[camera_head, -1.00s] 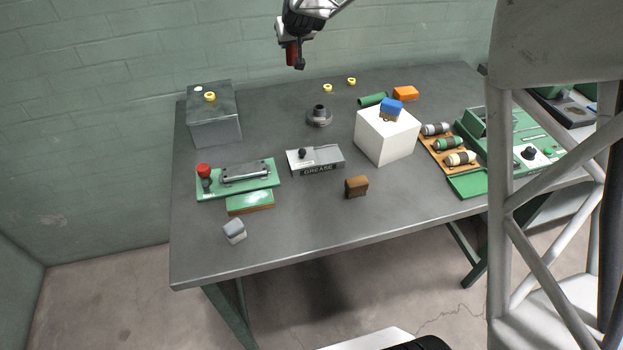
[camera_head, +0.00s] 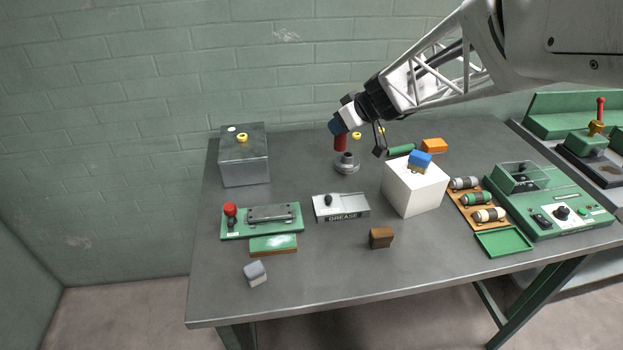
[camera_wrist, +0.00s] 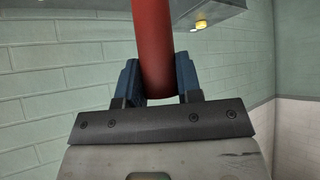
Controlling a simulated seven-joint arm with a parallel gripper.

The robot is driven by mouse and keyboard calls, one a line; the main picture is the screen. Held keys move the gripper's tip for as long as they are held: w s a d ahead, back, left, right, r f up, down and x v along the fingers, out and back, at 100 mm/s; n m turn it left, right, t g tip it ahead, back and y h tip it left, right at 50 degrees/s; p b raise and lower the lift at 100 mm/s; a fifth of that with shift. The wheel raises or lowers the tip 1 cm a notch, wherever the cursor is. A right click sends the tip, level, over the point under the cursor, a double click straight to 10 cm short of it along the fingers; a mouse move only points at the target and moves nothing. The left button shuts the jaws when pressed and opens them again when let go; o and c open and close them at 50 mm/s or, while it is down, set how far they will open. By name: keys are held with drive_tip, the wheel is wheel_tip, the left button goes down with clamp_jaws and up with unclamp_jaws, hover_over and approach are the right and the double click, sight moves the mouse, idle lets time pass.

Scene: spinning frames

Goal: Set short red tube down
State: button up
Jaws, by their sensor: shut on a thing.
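The short red tube (camera_head: 340,142) is upright in my gripper (camera_head: 337,128), above or at the grey round stand (camera_head: 346,164) on the table. From the head view I cannot tell whether the tube touches the stand. In the wrist view the red tube (camera_wrist: 153,45) runs up between the blue fingers of my gripper (camera_wrist: 159,80), which are shut on it. The tube's far end is out of that view.
A white block (camera_head: 415,190) with a blue piece on top stands right of the stand. A green tube (camera_head: 400,150) lies behind it. The grease box (camera_head: 341,207) is in front, and a grey metal box (camera_head: 244,160) is at the back left.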

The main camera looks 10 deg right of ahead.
drive_tip(key=s+a+r+n+g+y, duration=0.1)
drive_tip(key=s+a+n+g+y, duration=0.2)
drive_tip(key=s, duration=0.7)
drive_tip(key=s+a+r+n+g+y, duration=0.1)
drive_tip(key=s+a+n+g, duration=0.1)
drive_tip(key=s+n, duration=0.55)
wheel_tip(320, 180, down, 10)
drive_tip(key=s+m, duration=0.1)
drive_tip(key=s, duration=0.1)
drive_tip(key=shift+m, duration=0.35)
drive_tip(key=shift+f, duration=2)
drive_tip(key=shift+f, duration=0.1)
drive_tip(key=shift+f, duration=1.95)
